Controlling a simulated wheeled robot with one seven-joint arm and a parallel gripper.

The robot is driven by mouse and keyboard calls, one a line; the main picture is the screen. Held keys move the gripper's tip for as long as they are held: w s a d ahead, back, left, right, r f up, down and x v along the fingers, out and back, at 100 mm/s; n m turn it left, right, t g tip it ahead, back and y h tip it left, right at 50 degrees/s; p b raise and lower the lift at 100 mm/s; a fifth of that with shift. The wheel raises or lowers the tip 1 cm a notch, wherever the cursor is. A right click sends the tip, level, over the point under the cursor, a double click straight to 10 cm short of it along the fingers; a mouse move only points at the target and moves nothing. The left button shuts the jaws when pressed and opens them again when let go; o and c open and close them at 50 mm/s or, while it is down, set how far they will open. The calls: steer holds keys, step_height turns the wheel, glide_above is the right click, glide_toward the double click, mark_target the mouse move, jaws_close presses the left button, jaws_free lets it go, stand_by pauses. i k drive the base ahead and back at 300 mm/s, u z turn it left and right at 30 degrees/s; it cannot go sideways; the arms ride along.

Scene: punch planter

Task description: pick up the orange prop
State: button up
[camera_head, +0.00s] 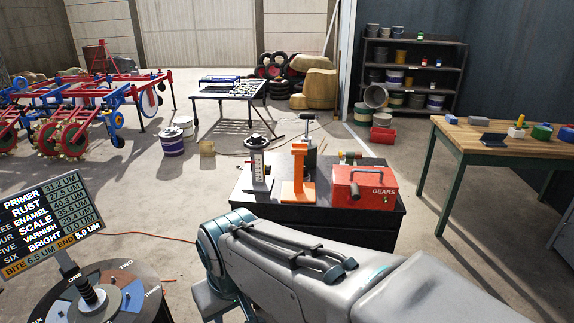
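The orange prop (298,178) stands upright on the dark bench (263,206), near the middle of its top. It has a flat base, a vertical post and a wider top. A red box marked GEARS (364,187) is close on its right. A white gauge-like stand (258,170) is on its left. A dark metal upright tool (309,145) stands just behind it. My grey arm reaches across the foreground, in front of the bench. My gripper does not show in this view.
A sign with a word list (45,222) stands at lower left above a round segmented table (105,290). A wooden workbench (505,143) with small objects is at right. Red and blue farm machinery (75,105) is at far left. Open floor lies left of the dark bench.

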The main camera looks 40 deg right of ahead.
mark_target(299, 191)
steer(key=z, duration=0.9)
steer(key=i, duration=1.6)
steer(key=z, duration=0.5)
